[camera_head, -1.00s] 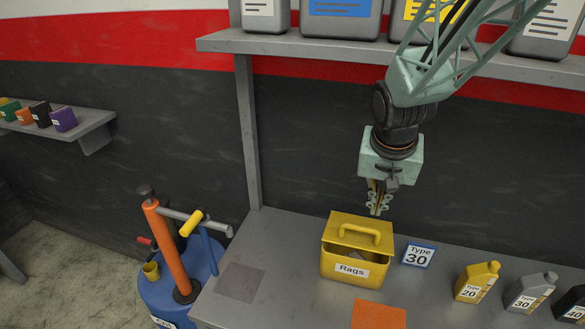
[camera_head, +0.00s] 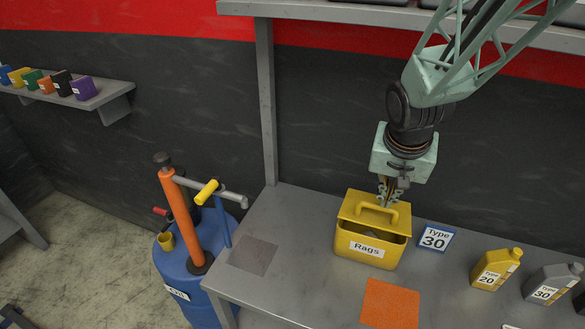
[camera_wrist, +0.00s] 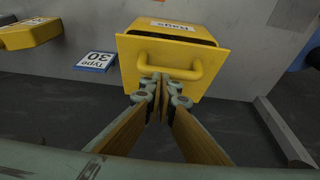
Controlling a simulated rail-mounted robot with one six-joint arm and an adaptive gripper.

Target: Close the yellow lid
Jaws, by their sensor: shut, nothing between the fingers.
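The yellow lid (camera_head: 351,209) with its loop handle (camera_head: 376,213) sits raised and tilted on the yellow box (camera_head: 346,243) labelled "Rags". A dark gap shows between the lid's front edge and the box, with some cloth inside. In the wrist view the lid (camera_wrist: 213,79) faces me, and the gap lies beyond it. My gripper (camera_head: 385,201) points down at the lid's back part, behind the handle. Its fingers are shut and empty. In the wrist view the fingertips (camera_wrist: 160,88) overlap the lid close to the handle (camera_wrist: 178,73); I cannot tell whether they touch it.
A "Type 30" sign (camera_head: 435,238) lies right of the box. Bottles marked 20 (camera_head: 494,270) and 30 (camera_head: 551,284) stand farther right. An orange mat (camera_head: 390,304) lies in front. The bench (camera_head: 300,235) is mostly clear left of the box. A grey post (camera_head: 266,100) rises behind.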

